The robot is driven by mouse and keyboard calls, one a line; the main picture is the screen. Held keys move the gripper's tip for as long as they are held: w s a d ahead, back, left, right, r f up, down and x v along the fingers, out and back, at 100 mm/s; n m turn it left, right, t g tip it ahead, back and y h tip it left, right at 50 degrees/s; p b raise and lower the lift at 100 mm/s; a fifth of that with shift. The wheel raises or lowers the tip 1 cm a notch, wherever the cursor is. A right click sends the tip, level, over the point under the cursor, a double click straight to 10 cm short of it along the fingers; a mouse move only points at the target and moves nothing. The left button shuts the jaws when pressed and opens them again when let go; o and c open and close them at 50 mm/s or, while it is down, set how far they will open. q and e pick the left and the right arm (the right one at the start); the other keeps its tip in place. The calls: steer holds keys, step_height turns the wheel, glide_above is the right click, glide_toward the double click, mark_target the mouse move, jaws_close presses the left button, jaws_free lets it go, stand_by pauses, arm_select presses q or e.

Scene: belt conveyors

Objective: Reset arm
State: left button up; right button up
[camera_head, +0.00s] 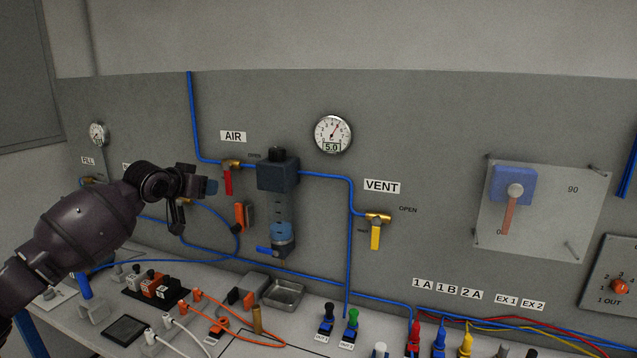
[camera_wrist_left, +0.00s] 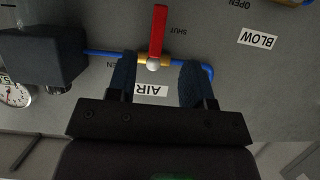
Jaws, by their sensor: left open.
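My left arm (camera_head: 88,220) comes in from the left and reaches toward the wall panel. My left gripper (camera_head: 212,187) is open and empty, a little left of the red AIR valve handle (camera_head: 228,181) in the head view. In the left wrist view, which is upside down, the two blue-padded fingers of the left gripper (camera_wrist_left: 161,82) stand apart. The red valve handle (camera_wrist_left: 158,30) and the AIR label (camera_wrist_left: 151,90) show between and beyond them. I see no contact with the valve. The handle hangs downward. My right gripper is not in view.
A dark filter unit (camera_head: 278,174) and blue tubing stand on the panel right of the AIR valve. The yellow VENT handle (camera_head: 376,236) hangs down further right. Below, the bench holds connectors, cables and a metal tray (camera_head: 284,292). Free room lies above the arm.

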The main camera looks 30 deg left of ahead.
arm_select(q)
steer(key=s+d+f+g, duration=0.2)
steer(key=s+d+f, duration=0.2)
steer(key=f, duration=0.5)
steer(key=s+d+f+m+g, duration=0.1)
steer(key=s+d+f, duration=0.4)
steer(key=d+f, duration=0.2)
steer(key=s+d+f+m+g+h, duration=0.1)
steer(key=s+d+f, duration=0.4)
steer(key=f, duration=0.6)
steer(key=shift+s+d+f+g, duration=0.15)
steer(key=shift+d+f+g, duration=0.1)
steer(key=shift+d+g, duration=0.55)
steer(key=s+d+f+g, duration=0.2)
steer(key=s+d, duration=0.6)
steer(key=s, duration=0.3)
steer(key=s+d+f+g, duration=0.1)
steer(key=s+d+g, duration=0.1)
steer(key=s+d, duration=0.75)
steer(key=w+a+f+t, duration=0.1)
steer(key=w+f+t, duration=0.5)
steer(key=f+t, duration=0.2)
steer(key=shift+w+a+f, duration=0.15)
steer(key=shift+a+f, duration=0.25)
steer(key=shift+f, duration=0.9)
